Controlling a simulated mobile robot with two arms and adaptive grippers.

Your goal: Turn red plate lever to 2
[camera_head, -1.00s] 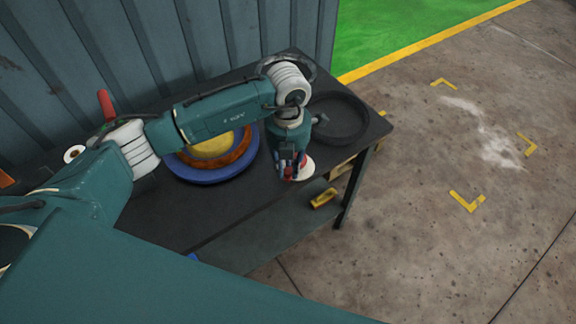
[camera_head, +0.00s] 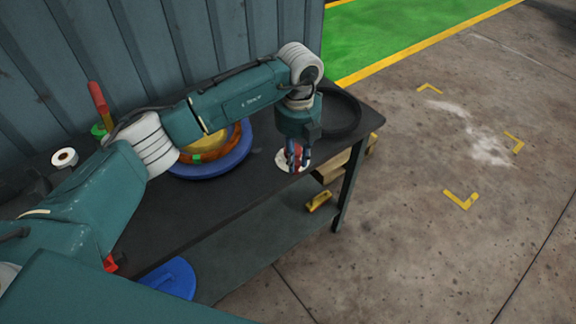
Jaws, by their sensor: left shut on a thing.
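My left gripper (camera_head: 297,166) points down at the front edge of the dark table. It is shut on a small red lever (camera_head: 294,154), mostly hidden between its fingers. Under the fingers is a round whitish plate (camera_head: 284,163), showing mainly on their left side. No number on the plate can be read from here, so the lever's setting cannot be told. My right gripper is not in view.
Stacked blue, orange and yellow discs (camera_head: 215,168) lie left of the gripper. A black round tray (camera_head: 343,113) is behind it. A red-handled tool (camera_head: 98,98) and tape roll (camera_head: 64,157) are farther left. The lower shelf holds a yellow object (camera_head: 318,201) and blue disc (camera_head: 172,278).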

